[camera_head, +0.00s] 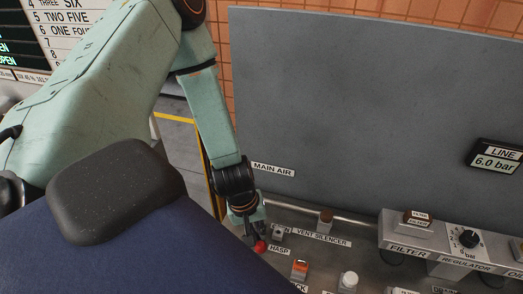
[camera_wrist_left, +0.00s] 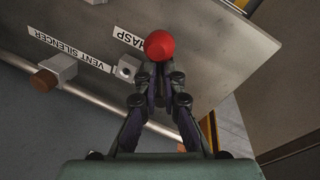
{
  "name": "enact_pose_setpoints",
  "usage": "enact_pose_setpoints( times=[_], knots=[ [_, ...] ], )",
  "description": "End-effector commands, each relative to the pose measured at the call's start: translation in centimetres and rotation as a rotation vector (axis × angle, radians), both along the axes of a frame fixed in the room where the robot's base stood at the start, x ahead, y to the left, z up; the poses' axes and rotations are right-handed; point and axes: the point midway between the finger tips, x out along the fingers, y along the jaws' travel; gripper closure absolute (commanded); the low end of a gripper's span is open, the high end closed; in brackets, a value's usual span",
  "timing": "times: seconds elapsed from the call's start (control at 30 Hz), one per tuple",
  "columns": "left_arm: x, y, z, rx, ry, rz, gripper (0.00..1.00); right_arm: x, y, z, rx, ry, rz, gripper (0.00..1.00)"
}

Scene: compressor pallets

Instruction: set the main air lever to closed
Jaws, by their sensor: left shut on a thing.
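The main air lever shows as a red ball knob (camera_head: 260,246), low in the middle of the head view, below the MAIN AIR label (camera_head: 273,169). The knob also shows in the left wrist view (camera_wrist_left: 159,45), just beyond my fingertips. My left gripper (camera_head: 253,237) reaches down to the lever and is shut on it. In the left wrist view, its two dark fingers (camera_wrist_left: 163,72) close in right behind the red knob. The lever's shaft is hidden by the fingers, so I cannot tell its exact angle. My right gripper is in neither view.
The HASP label (camera_head: 279,249) and a small metal block (camera_wrist_left: 127,68) sit close beside the lever. The vent silencer (camera_head: 326,216) and a horizontal pipe are to the right. Farther right are the filter (camera_head: 408,250) and regulator knob (camera_head: 468,238). A grey panel (camera_head: 370,90) stands behind.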

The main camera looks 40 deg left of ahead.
Motion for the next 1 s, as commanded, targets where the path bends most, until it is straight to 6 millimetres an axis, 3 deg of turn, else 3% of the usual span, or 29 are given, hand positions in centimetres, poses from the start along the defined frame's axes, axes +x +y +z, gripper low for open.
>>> enact_pose_setpoints(
  times=[0.4, 1.0],
  knots=[
    [-1.5, 0.7, 0.0, -0.002, 0.011, -0.297, 1.0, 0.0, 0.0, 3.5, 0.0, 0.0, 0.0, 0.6],
    [-1.7, 1.1, -0.3, -0.004, 0.013, -0.464, 1.0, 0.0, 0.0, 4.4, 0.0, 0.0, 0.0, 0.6]
  ],
)
